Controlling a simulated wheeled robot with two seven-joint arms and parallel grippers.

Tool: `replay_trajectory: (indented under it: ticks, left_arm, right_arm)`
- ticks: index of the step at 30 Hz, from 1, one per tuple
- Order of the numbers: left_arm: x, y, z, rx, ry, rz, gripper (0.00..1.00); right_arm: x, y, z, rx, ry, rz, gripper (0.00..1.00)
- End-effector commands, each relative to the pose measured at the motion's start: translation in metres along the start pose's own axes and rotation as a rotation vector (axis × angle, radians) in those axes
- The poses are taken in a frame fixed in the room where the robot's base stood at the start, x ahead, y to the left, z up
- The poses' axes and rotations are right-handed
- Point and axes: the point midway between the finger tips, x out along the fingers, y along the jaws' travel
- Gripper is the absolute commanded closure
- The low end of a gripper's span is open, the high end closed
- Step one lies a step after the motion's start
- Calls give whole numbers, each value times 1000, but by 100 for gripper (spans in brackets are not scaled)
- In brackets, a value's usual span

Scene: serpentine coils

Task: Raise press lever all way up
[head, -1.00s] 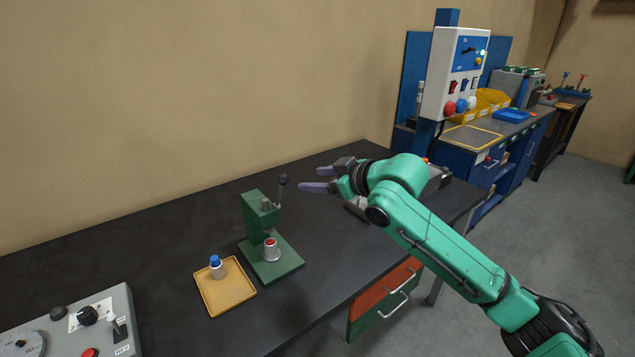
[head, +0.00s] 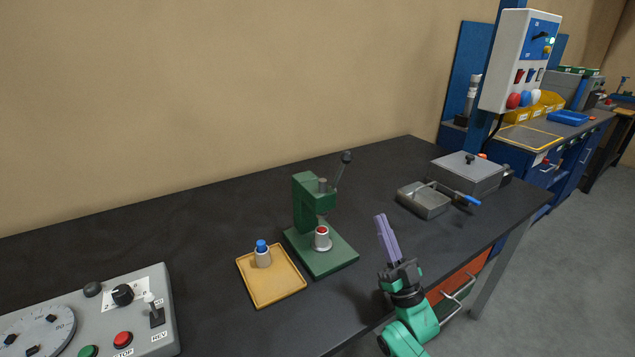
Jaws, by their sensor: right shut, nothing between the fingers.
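A green press (head: 308,210) stands on the dark bench, with a red-topped grey piece (head: 322,238) on its base under the ram. Its lever (head: 342,172) has a dark ball knob and slants upward to the right. My right gripper (head: 380,219) is to the right of the press and in front of it, fingers pointing up, shut and empty. It is apart from the lever. My left gripper is not in view.
A yellow tray (head: 272,290) with a blue-capped bottle (head: 263,255) lies left of the press. A grey control box (head: 110,315) is at the lower left. A grey tray (head: 425,200) and a lidded grey box (head: 468,172) stand at the right. The back left bench is clear.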

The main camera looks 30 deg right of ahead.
Motion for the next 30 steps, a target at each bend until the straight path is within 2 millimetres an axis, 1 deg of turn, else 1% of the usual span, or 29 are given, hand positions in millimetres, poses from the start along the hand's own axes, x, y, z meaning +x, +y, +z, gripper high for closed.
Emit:
replay_trajectory:
  ticks: [1, 5, 15, 18, 21, 25, 30]
  left_arm:
    - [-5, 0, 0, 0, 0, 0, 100]
    - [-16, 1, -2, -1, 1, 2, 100]
    - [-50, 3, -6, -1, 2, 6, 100]
    - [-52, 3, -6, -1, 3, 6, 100]
    - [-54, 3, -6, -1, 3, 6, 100]
    - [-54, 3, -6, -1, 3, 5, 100]
    - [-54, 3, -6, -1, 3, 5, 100]
  right_arm:
    - [7, 0, -3, 0, 5, -1, 100]
    - [31, -1, -5, 3, 7, -2, 100]
    - [107, -1, -6, 3, 4, -2, 100]
    - [118, -1, 10, 4, 2, -2, 100]
    - [126, -1, 21, 4, 2, -1, 100]
    - [130, -1, 27, 4, 1, -1, 100]
    - [129, -1, 28, 4, 0, -1, 100]
